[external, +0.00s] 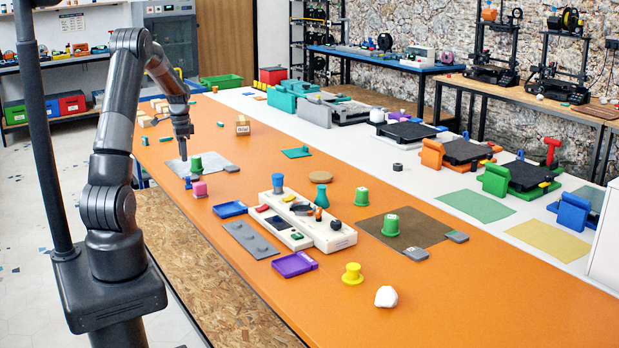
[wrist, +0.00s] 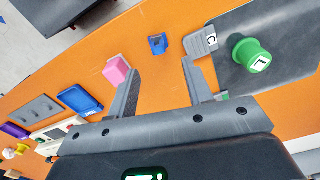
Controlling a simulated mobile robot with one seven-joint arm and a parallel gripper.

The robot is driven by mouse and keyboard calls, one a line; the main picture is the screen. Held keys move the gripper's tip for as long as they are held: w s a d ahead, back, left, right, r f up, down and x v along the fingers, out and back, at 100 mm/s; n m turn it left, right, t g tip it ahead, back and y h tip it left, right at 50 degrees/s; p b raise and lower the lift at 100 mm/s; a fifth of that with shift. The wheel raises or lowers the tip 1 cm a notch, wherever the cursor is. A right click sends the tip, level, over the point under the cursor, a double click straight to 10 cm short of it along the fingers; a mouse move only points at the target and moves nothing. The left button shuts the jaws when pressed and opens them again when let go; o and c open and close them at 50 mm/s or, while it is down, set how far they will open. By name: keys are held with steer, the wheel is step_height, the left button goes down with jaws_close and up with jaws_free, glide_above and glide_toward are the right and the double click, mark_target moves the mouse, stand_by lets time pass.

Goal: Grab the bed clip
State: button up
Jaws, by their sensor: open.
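A small blue piece (wrist: 158,44), which looks like the bed clip, lies on the orange table in the wrist view. It lies just beyond my open fingertips, in line with the gap between them. In the external view the blue piece (external: 188,183) is beside a pink block (external: 199,189), near the table's left edge. My gripper (wrist: 162,68) is open and empty. In the external view my gripper (external: 183,155) points down above a grey mat. The pink block (wrist: 116,71) is close to the left finger in the wrist view.
A green knob marked L (wrist: 251,56) stands on the grey mat (wrist: 285,20). A grey tag marked C (wrist: 200,42) lies close to the right finger. A blue tray (external: 230,209) and a white board (external: 300,218) are nearby.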

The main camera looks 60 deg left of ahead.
mark_target(188, 177)
step_height(188, 177, down, 5)
steer(key=shift+d+r, duration=0.1)
steer(key=shift+w+d+f, duration=0.15)
steer(key=shift+w+f, duration=0.05)
steer(key=shift+f, duration=1.2)
steer(key=shift+w+d+f, duration=0.1)
steer(key=shift+w+f, duration=0.05)
steer(key=shift+f, duration=1.2)
steer(key=c, duration=0.8)
steer(key=shift+c, duration=0.2)
steer(key=shift+r, duration=0.15)
